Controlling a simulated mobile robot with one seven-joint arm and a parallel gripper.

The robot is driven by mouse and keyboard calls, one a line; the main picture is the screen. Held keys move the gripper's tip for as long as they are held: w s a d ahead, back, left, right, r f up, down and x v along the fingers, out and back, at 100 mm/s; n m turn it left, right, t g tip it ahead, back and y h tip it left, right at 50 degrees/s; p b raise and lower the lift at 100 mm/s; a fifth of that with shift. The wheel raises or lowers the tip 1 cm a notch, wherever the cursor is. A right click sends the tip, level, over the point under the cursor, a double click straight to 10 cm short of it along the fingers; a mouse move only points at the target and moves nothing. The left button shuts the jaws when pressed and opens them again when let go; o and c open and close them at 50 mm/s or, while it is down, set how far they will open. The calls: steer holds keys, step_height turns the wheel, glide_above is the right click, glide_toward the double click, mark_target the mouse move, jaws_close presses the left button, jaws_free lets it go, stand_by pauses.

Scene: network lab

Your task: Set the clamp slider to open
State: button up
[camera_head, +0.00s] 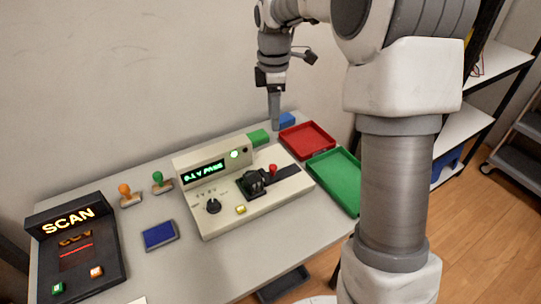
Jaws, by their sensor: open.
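A cream tester (290,191) stands on the grey table. Its green display (204,172) seems to read "9.1 V PASS", and a green lamp glows beside it. A red knob (273,168) sits by a dark strip (284,172) on the tester's top and looks like the clamp slider; its marked positions are too small to read. A black clamp or socket (252,184) is left of it. My gripper (275,127) points down behind the tester, near a blue block, apart from the red knob. It is open; its fingers overlap in this view.
A green block (258,138) and a blue block (287,120) are behind the tester. A red tray (308,152) and a green tray (322,164) lie right. A scanner (110,262), two stamps (130,200) and a blue pad (160,235) are left.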

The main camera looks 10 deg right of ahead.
mark_target(273, 166)
step_height(273, 166, down, 17)
steer(key=b, duration=0.3)
jaws_close()
stand_by(0.4)
stand_by(1.1)
